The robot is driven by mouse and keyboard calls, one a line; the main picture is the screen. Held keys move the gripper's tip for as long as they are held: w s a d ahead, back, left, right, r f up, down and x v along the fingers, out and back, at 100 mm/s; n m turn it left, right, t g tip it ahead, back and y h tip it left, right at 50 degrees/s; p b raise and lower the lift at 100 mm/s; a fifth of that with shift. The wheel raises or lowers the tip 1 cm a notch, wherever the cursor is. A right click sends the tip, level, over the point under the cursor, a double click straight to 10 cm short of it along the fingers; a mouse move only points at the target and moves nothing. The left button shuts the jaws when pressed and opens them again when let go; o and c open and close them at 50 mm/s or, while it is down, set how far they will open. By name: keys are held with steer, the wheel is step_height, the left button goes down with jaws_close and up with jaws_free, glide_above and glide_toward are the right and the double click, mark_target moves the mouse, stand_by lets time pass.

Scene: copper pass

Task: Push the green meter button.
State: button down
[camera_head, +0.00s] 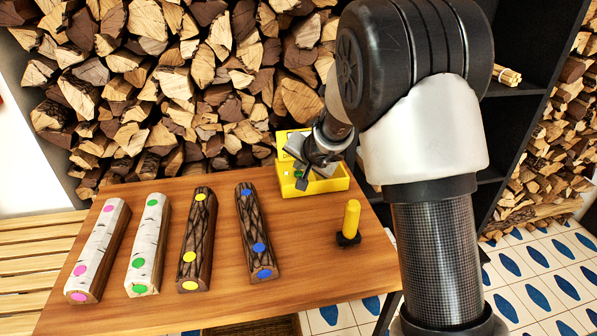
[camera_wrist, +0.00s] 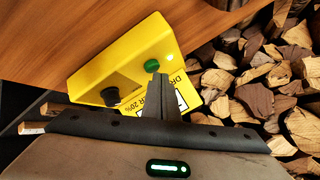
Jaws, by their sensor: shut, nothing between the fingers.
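The yellow meter box (camera_head: 325,186) stands at the back right of the wooden table, with an upright yellow panel behind it. In the wrist view the meter (camera_wrist: 122,62) shows a round green button (camera_wrist: 151,65), a small lit lamp beside it, a black knob (camera_wrist: 110,96) and a partly hidden printed label. My gripper (camera_wrist: 158,79) is shut and empty. Its fingertips overlap the meter's face right at the edge of the green button; I cannot tell whether they touch it. In the head view my gripper (camera_head: 303,179) is over the left part of the meter and partly hides it.
Several split logs with coloured dots lie on the table (camera_head: 318,258) left of the meter. A yellow peg on a black base (camera_head: 350,224) stands in front of it, near my arm. Stacked firewood (camera_head: 200,70) fills the back; a dark shelf (camera_head: 520,110) stands at right.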

steer(key=shift+r, duration=0.1)
step_height(320, 180, up, 6)
steer(key=p, duration=0.4)
steer(key=shift+p, duration=0.4)
